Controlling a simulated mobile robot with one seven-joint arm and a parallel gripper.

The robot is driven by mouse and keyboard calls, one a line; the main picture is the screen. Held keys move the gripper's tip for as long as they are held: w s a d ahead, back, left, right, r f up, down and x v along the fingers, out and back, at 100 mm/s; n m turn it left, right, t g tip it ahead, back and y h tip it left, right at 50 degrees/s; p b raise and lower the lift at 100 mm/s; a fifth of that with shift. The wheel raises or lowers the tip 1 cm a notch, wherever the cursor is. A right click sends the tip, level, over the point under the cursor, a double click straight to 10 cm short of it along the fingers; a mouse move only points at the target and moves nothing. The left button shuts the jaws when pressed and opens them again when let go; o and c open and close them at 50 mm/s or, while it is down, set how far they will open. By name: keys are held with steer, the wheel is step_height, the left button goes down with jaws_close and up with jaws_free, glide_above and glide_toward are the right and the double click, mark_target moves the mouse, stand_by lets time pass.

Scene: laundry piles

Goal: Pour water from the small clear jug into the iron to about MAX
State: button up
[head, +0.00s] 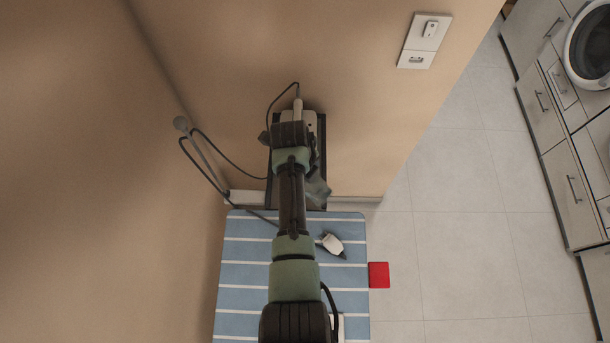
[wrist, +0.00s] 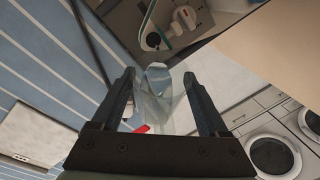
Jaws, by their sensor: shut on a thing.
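In the wrist view my gripper (wrist: 160,76) is shut on the small clear jug (wrist: 157,98), which sits between its two fingers. The jug is see-through, and I cannot tell its water level. In the head view part of the jug (head: 319,190) shows just right of my arm. The iron, seen as a pale body (head: 311,121) with a cord, is at the far end beyond the board, mostly hidden by my arm.
The blue-striped ironing board (head: 240,272) lies under my arm, with a white-and-grey bottle-like object (head: 332,243) on it. A red square (head: 379,275) is beside the board. Walls stand close at left and beyond. Tiled floor (head: 455,240) is free at right, before cabinets (head: 572,190).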

steer(key=shift+w+a+r+g+h+b, duration=0.15)
steer(key=shift+g+h+b, duration=0.15)
steer(key=shift+h+b, duration=0.2)
stand_by(1.3)
stand_by(0.4)
